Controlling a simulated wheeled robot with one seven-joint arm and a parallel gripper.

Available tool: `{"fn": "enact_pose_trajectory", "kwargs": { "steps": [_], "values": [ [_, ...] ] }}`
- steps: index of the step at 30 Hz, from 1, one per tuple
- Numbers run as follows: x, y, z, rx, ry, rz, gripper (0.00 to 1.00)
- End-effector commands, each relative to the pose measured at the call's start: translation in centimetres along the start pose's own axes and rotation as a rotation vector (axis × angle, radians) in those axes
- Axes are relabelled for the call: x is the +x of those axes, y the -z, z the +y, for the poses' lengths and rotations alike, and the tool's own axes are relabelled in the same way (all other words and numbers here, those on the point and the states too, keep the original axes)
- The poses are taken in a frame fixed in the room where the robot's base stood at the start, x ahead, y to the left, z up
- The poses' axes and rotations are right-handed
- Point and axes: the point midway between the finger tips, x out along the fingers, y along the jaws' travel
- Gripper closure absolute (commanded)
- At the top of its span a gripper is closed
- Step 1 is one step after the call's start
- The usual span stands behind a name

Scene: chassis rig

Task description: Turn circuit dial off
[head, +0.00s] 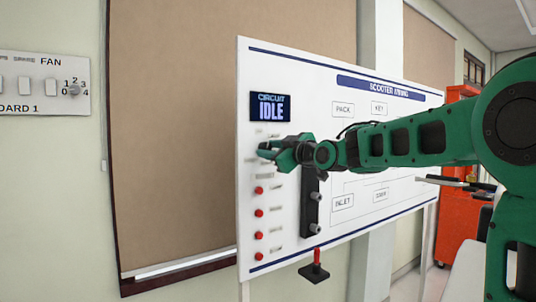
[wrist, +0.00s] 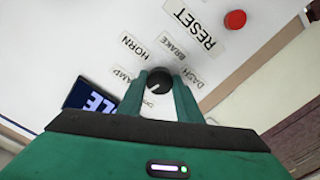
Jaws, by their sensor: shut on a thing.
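The circuit dial (wrist: 158,77) is a round black knob with a pale pointer line, on the white panel (head: 262,75). My gripper (wrist: 160,84) is shut on it, one green finger on each side. In the wrist view the pointer line slants to the lower left, and the labels around the dial include HORN, BRAKE and DASH, with another partly covered. In the head view my gripper (head: 268,149) is at the panel's left part and hides the dial. Just above it, a dark display (head: 270,106) reads CIRCUIT IDLE.
Several red buttons (head: 259,190) run down the panel below my gripper; one red button (wrist: 235,19) is near the RESET label. A black bar with knobs (head: 310,205) stands beside them. A FAN switch board (head: 45,83) is on the left wall. A red cabinet (head: 458,225) stands behind at right.

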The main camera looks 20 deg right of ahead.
Motion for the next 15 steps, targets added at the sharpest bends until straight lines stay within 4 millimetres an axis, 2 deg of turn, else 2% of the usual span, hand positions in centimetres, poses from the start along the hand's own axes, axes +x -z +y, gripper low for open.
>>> {"fn": "enact_pose_trajectory", "kwargs": {
  "steps": [1,15],
  "values": [
    [0.08,-0.62,-0.4,-0.029,0.009,-0.012,0.91],
    [0.08,-0.63,-0.38,-0.219,0.01,-0.011,0.91]
  ]
}}
